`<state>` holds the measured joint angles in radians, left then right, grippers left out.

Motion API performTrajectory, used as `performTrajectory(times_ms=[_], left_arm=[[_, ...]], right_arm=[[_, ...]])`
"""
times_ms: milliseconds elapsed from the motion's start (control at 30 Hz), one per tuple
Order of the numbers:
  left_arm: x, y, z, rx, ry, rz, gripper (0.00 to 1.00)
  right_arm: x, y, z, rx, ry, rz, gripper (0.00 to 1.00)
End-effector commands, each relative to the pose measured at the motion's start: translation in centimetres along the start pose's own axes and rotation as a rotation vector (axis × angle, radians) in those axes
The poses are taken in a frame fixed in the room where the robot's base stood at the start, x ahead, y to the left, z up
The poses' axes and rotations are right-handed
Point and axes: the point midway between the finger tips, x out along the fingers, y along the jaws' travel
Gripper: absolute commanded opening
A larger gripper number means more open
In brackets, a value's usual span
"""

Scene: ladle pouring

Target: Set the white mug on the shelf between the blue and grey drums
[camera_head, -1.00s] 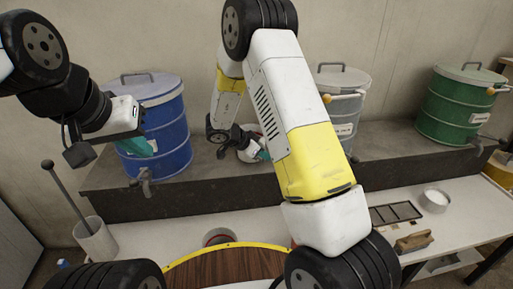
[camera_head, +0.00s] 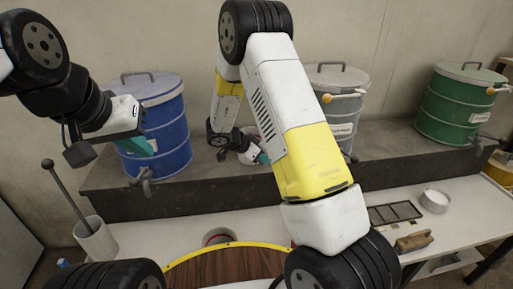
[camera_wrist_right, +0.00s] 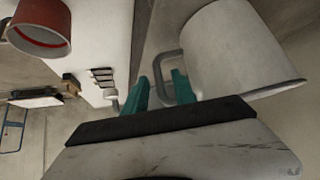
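The white mug (camera_wrist_right: 240,50) fills the upper right of the right wrist view, its handle (camera_wrist_right: 168,72) towards my fingers. That view is upside down, and the mug appears upright. My right gripper (camera_wrist_right: 162,88) has its teal fingers apart with the handle's bar between them, a gap showing. My left gripper (camera_head: 145,147) is in front of the blue drum, fingers mostly hidden.
A green drum (camera_head: 455,105) stands further right. A pot with a rod (camera_head: 95,240) stands at left. Drum taps (camera_head: 145,180) stick out forward.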

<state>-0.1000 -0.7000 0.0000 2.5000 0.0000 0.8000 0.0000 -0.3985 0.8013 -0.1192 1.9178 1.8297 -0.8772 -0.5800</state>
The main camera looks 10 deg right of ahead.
Motion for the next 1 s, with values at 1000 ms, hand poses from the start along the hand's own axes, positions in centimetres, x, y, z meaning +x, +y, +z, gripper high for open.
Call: performTrajectory(times_ms=[1000], left_arm=[[0.0, 0.0, 0.0, 0.000, 0.000, 0.000, 0.00]], right_arm=[[-17.0, -6.3, -8.0, 0.062, -0.069, -0.448, 0.32]])
